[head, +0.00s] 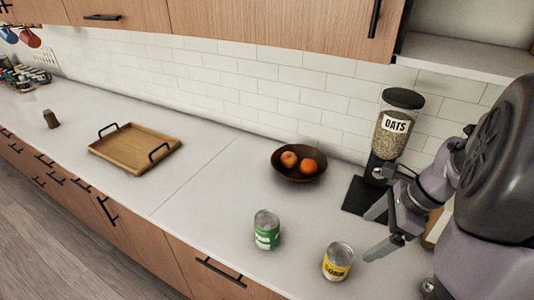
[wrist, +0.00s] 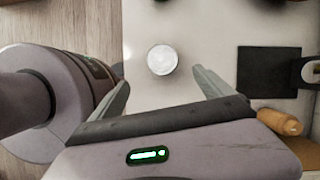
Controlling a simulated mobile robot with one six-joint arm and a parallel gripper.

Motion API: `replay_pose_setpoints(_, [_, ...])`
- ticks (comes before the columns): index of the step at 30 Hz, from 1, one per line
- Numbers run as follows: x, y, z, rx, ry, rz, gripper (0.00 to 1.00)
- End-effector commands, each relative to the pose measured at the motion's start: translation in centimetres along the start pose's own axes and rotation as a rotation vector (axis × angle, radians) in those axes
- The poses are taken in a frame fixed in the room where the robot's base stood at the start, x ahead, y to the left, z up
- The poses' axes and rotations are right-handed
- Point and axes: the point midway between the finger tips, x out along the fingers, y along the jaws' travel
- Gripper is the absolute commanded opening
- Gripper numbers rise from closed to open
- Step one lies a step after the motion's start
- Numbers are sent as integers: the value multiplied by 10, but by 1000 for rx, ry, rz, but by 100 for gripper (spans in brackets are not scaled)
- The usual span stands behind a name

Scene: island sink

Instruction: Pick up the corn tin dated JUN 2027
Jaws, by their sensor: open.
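A tin with a yellow and dark label reading CORN (head: 338,263) stands upright near the counter's front edge in the head view. No date can be read on it. A tin with a green label (head: 266,232) stands upright to its left and a little farther back. My gripper (head: 372,233) is open and empty, to the right of the corn tin and above the counter. In the wrist view, a round silver tin lid (wrist: 162,60) shows just ahead of and between my open fingertips (wrist: 158,78). It looks like the corn tin, but its label is hidden.
An oats dispenser (head: 396,130) on a black base stands behind my gripper. A dark bowl of orange fruit (head: 292,175) sits near the back wall. A wooden tray (head: 130,150) and a small brown jar (head: 51,119) are farther left.

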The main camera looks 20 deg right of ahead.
Motion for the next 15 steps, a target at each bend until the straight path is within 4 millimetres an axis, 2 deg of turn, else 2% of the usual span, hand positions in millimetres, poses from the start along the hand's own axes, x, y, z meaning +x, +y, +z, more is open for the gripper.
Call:
replay_pose_setpoints(2, [-1,-2,-11,60,-13,3,91])
replay_pose_setpoints(5, [4,-2,-12,65,-14,4,91])
replay_pose_setpoints(8, [29,-1,-12,61,-14,6,91])
replay_pose_setpoints(12, [75,-1,-12,58,-13,7,91])
replay_pose_setpoints(15, [102,-1,-11,59,-13,6,91])
